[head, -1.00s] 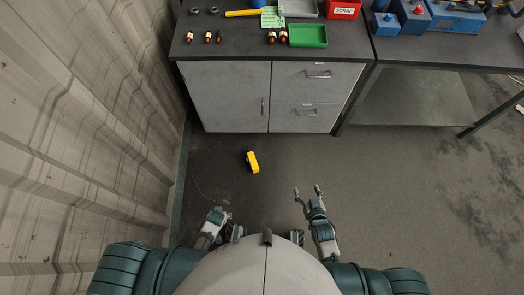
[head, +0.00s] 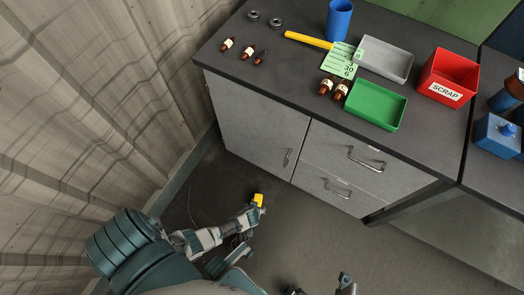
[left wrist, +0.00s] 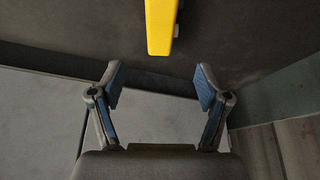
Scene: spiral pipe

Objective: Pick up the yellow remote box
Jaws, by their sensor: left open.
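The yellow remote box (head: 258,199) lies on the dark floor in front of the grey cabinet, partly hidden by my left gripper in the head view. My left gripper (head: 252,210) reaches down at it from the left. In the left wrist view the yellow remote box (left wrist: 161,26) stands at the top centre, beyond the two open fingertips (left wrist: 159,87), with a gap between box and fingers. Nothing is between the fingers. My right gripper (head: 345,284) is at the bottom edge of the head view, mostly cut off, and its jaw state is unclear.
The grey cabinet (head: 255,125) stands just behind the box. Its dark top (head: 290,85) holds a yellow-handled hammer (head: 308,40), bottles, a green tray (head: 375,104), a grey tray (head: 384,60) and a red scrap bin (head: 447,78). A corrugated wall (head: 90,90) bounds the left.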

